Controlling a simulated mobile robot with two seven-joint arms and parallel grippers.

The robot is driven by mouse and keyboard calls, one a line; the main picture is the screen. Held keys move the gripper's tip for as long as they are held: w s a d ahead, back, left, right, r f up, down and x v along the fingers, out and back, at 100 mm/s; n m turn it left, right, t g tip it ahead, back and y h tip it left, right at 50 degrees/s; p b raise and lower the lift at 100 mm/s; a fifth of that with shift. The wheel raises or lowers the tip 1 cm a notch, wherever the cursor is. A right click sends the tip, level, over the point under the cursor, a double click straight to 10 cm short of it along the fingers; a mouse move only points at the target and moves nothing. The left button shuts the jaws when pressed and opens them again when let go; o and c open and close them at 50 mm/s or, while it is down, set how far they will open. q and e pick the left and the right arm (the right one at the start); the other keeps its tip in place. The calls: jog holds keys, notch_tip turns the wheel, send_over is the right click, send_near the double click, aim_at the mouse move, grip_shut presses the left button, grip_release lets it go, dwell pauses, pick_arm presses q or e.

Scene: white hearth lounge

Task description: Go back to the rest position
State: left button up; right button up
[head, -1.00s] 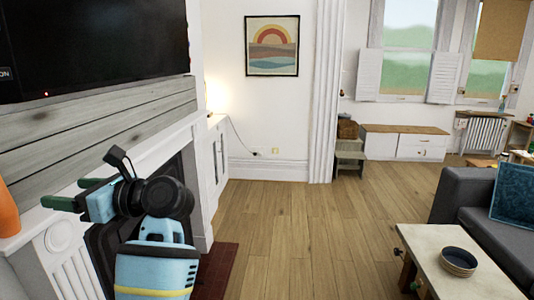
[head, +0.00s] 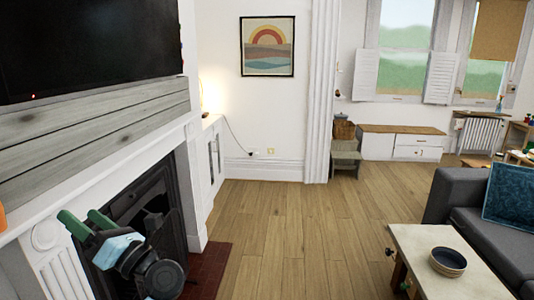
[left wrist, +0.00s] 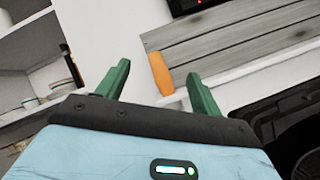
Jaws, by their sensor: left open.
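My left gripper (head: 86,224) has green fingers and a light blue body. It is low at the left of the head view, in front of the white fireplace surround. In the left wrist view its two green fingers (left wrist: 160,88) stand apart with nothing between them that they hold. An orange vase-like object (left wrist: 161,74) shows between the fingers there, standing on the white mantel beyond them. My right gripper is in neither view.
The white fireplace (head: 62,262) with its dark firebox is close at the left, under a TV (head: 90,45). A low table (head: 428,262) with stacked bowls (head: 447,262) and a grey sofa (head: 462,192) are at the right. The wooden floor (head: 290,235) between is clear.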

pick_arm(q)
jog(key=s+d+f+n+t+h, duration=0.45)
jog(key=f+n+h, duration=0.4)
jog(key=n, duration=0.35)
jog(key=s+d+f+n+t+h+p, duration=0.1)
jog(key=s+d+f+n+t+h, duration=0.3)
jog(key=f+n+h, duration=0.5)
jog(key=s+d+f+n+t+h, duration=0.2)
jog(key=d+f+n+t+h, duration=0.3)
jog(key=f+n, duration=0.8)
jog(key=s+f+m+g, duration=0.2)
jog(key=s+f+g, duration=0.2)
jog(key=s, duration=0.4)
jog(key=s+f+m+g+h, duration=0.1)
jog(key=s+f+m+g, duration=0.1)
jog(key=s+f, duration=0.4)
jog(key=s+d+f+m+g+h, duration=0.1)
jog(key=s+f+m+g, duration=0.2)
jog(key=s, duration=0.6)
notch_tip(320, 180, down, 2)
jog(key=g, duration=0.2)
jog(key=shift+s+g+p, duration=0.35)
jog(key=shift+s+p, duration=0.05)
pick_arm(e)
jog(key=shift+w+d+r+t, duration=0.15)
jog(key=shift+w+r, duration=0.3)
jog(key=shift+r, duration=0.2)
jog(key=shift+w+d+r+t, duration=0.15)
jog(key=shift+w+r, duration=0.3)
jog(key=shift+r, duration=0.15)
